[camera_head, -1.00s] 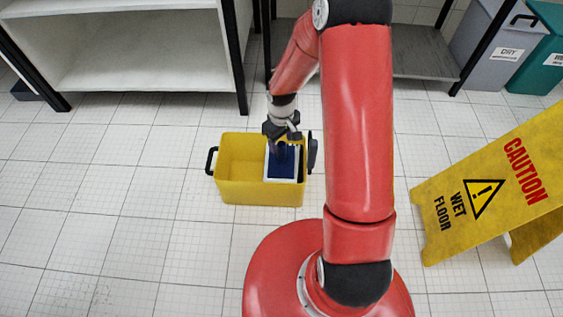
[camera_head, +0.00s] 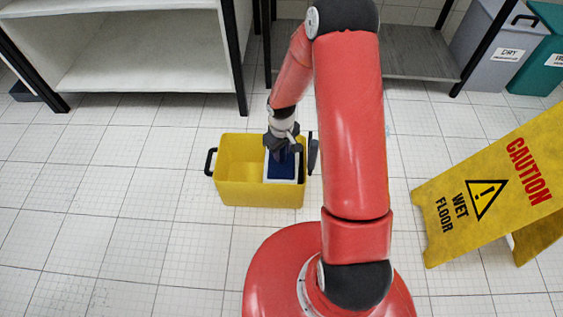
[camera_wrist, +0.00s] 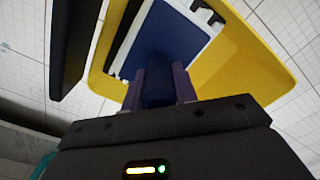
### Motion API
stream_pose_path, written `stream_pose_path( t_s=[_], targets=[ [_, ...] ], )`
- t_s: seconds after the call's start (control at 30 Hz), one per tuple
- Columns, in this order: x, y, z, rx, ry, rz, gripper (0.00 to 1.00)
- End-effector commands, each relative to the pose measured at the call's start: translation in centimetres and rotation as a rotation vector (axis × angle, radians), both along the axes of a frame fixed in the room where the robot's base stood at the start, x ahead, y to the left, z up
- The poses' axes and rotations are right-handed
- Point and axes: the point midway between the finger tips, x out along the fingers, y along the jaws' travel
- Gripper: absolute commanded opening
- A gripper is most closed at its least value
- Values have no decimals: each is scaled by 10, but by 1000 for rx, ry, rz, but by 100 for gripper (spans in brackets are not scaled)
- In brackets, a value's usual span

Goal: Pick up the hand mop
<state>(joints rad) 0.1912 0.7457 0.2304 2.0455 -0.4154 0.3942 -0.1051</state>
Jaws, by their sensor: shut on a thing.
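The hand mop (camera_head: 281,171) has a blue and white flat head and sits at the right end of the yellow bucket (camera_head: 240,192). My gripper (camera_head: 281,153) is over the mop, at the bucket's right end. In the wrist view, my gripper (camera_wrist: 158,84) has its purple fingers on either side of the mop's dark blue handle and is shut on it. The mop's blue and white head (camera_wrist: 178,38) shows beyond the fingers, within the bucket's yellow walls (camera_wrist: 262,62). The lower part of the mop is hidden, so I cannot tell whether it touches the bucket floor.
A dark flat part (camera_head: 313,153) stands at the bucket's right side, and a black handle (camera_head: 210,161) at its left. A yellow caution sign (camera_head: 490,185) stands at right. A white shelf (camera_head: 140,75) and bins (camera_head: 497,45) are behind. The tiled floor at left is clear.

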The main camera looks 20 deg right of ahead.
Motion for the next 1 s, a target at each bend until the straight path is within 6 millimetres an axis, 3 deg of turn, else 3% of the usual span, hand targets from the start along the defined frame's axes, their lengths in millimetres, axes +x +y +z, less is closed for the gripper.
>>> stream_pose_path(
  t_s=[0.37, 0.57, 0.77, 1.0],
  targets=[
    [0, 0, 2, 0, -1, 0, 0],
    [1, 0, 18, 0, -2, -1, 0],
    [1, 0, 62, 0, -6, -2, 0],
    [1, -1, 133, -1, -6, -2, 0]
  ],
)
